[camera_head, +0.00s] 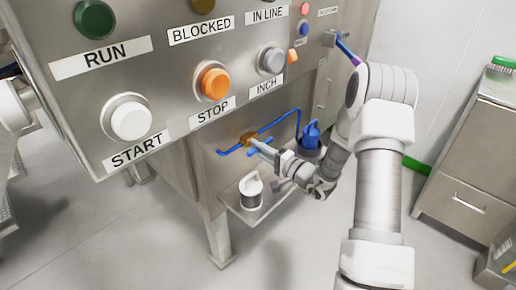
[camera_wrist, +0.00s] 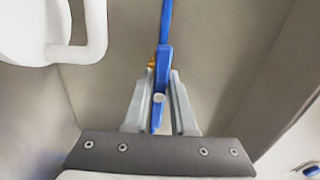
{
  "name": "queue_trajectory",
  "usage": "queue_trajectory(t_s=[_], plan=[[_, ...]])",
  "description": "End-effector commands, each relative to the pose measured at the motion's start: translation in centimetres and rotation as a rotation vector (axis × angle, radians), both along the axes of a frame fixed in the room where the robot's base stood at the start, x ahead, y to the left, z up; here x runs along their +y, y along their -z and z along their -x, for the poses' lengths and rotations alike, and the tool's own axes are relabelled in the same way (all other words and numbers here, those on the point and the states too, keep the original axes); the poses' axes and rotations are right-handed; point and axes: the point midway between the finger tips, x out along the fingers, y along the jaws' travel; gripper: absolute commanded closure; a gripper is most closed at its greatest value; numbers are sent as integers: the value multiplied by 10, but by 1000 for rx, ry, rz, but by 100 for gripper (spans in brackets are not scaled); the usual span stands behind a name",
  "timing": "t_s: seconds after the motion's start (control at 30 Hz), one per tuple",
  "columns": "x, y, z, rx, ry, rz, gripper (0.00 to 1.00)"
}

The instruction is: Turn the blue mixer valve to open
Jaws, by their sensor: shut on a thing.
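The blue mixer valve has a brass body (camera_head: 248,139) on a blue pipe (camera_head: 284,122) at the lower front of the steel machine. My gripper (camera_head: 261,147) reaches it from the right. In the wrist view, my gripper (camera_wrist: 158,97) is shut on the blue valve handle (camera_wrist: 163,62), which lies lengthwise between the two grey fingers. A bit of brass shows just left of the handle. The fingers and arm hide part of the handle in the head view, so its exact angle there is hard to tell.
A white lidded container (camera_head: 251,189) and a blue container (camera_head: 311,137) stand on the steel shelf (camera_head: 268,208) beneath the valve. The panel above has START (camera_head: 131,121), STOP (camera_head: 213,83) and INCH (camera_head: 271,60) buttons. A steel cabinet (camera_head: 468,170) stands right.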

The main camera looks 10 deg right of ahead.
Motion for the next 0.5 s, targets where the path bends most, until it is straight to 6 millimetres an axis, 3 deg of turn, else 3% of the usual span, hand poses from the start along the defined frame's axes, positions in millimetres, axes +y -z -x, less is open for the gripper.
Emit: queue_trajectory(t_s=[0.23,0.27,0.3,0.4,0.5], plan=[[-1,0,0,1,2,1,100],[-1,0,0,1,2,0,73],[-1,0,0,1,2,0,66],[-1,0,0,1,2,0,48],[-1,0,0,1,1,0,48]])
